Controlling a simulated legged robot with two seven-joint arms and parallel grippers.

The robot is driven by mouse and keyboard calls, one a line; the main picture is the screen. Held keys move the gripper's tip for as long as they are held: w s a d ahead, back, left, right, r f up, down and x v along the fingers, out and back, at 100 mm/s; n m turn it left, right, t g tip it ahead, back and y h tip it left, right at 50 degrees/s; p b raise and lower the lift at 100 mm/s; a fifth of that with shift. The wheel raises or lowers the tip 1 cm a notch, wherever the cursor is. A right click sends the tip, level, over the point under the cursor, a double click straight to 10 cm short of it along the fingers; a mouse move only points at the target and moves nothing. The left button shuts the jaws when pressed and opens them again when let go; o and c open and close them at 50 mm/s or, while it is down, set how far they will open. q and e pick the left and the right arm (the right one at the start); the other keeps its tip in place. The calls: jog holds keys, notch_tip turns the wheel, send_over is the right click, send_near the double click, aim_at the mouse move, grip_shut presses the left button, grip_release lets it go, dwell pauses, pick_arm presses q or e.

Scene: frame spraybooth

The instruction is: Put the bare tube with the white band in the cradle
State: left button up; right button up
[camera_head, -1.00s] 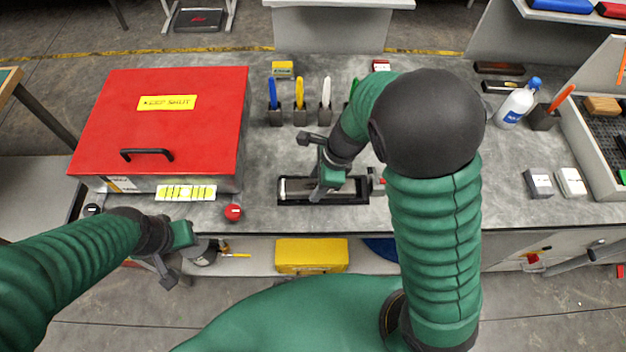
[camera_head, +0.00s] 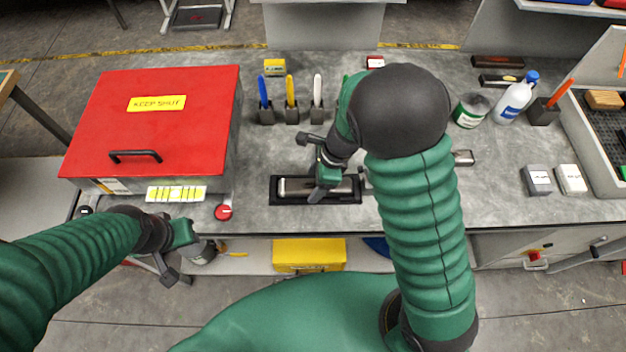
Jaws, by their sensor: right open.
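The cradle (camera_head: 358,200) is a long black open-topped holder near the bench's front edge. A silvery bare tube (camera_head: 296,187) lies lengthwise in it, with a pale patch near its left end; my gripper covers its middle, so I cannot make out the whole white band. My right gripper (camera_head: 309,168) is open over the tube and cradle, one finger behind and one in front. Whether it touches the tube is unclear. My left gripper (camera_head: 178,254) hangs in front of the bench at left, away from the cradle; its jaw opening is unclear.
A red-lidded box (camera_head: 150,120) fills the bench's left. Upright colored-handled tools (camera_head: 290,100) stand behind the cradle. A green-white can (camera_head: 472,110), a white bottle (camera_head: 514,98) and small blocks (camera_head: 538,181) stand at right. Another metal piece (camera_head: 463,157) is partly behind my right arm.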

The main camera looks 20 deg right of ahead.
jog(key=v, duration=0.2)
jog(key=p+v, duration=0.1)
jog(key=v, duration=0.1)
jog(key=shift+w+d+r, duration=0.1)
jog(key=shift+d+r, duration=0.1)
jog(key=shift+d, duration=0.3)
notch_tip(320, 180, up, 7)
jog(key=p, duration=0.1)
pick_arm(q)
jog(key=r, duration=0.2)
jog(key=shift+s+d+r, duration=0.1)
jog(key=shift+d+r, duration=0.25)
pick_arm(e)
jog(key=s+d+n+h, duration=0.1)
jog(key=s+n, duration=0.3)
jog(key=n, duration=0.6)
jog(key=s+d+n+t+h, duration=0.1)
jog(key=s+d+n, duration=0.3)
jog(key=n, duration=0.7)
jog(key=shift+s+f+t+h, duration=0.3)
jog(key=shift+s+f+h, duration=0.15)
jog(key=shift+s+h, duration=0.2)
pick_arm(q)
jog(key=shift+a+f, duration=0.1)
jog(key=shift+a, duration=0.15)
pick_arm(e)
jog(key=shift+a, duration=0.2)
